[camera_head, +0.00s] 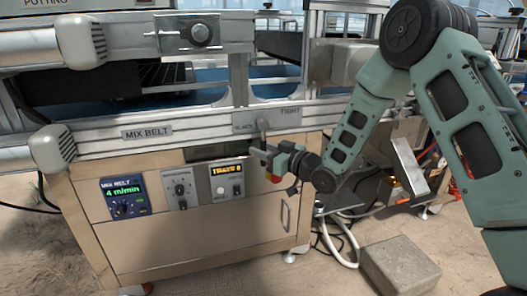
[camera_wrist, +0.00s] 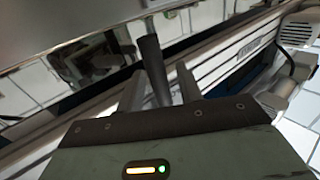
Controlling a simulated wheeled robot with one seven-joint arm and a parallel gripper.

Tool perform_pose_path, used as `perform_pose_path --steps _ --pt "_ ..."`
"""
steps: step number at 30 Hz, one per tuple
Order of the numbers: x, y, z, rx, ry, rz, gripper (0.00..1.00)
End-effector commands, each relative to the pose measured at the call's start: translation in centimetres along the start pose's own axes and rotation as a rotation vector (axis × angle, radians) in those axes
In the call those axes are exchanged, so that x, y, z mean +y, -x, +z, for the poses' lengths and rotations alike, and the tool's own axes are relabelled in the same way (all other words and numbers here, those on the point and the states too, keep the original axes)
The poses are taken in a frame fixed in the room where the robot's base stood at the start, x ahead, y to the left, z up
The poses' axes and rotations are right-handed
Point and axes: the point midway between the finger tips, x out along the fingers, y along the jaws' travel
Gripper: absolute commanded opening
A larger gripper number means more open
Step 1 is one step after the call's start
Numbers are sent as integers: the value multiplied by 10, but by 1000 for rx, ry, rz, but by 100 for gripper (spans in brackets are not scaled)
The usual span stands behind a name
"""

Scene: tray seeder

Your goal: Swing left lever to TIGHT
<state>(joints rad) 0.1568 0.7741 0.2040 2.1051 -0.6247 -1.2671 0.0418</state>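The lever (camera_head: 263,128) stands on the machine's front rail, between a SLACK label (camera_head: 243,127) on its left and a TIGHT label (camera_head: 290,111) on its right. It looks roughly upright. My gripper (camera_head: 257,155) is just below and in front of it, reaching in from the right. In the wrist view, the lever shows as a dark rod (camera_wrist: 151,62) in line with the space between the two fingers of my gripper (camera_wrist: 162,84). The fingers are apart, with a gap visible beside the rod. I cannot tell whether either finger touches it.
A motor housing (camera_head: 52,148) juts out at left. A concrete block (camera_head: 399,265) and cables (camera_head: 345,240) lie on the floor at right.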

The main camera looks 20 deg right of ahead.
Motion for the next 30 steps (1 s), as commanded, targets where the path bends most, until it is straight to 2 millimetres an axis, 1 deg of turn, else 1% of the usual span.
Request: perform_pose_path --steps 3,4,7,8,20,26,30 --pt "0 0 0 0 0 0 36" --pt "0 0 0 0 0 0 33" --pt "0 0 0 0 0 0 5" --pt "0 0 0 0 0 0 0" --pt "3 2 -2 -27 40 0 0" --pt "10 7 -4 -91 136 0 0" --pt "17 12 -7 -157 235 -1 0"
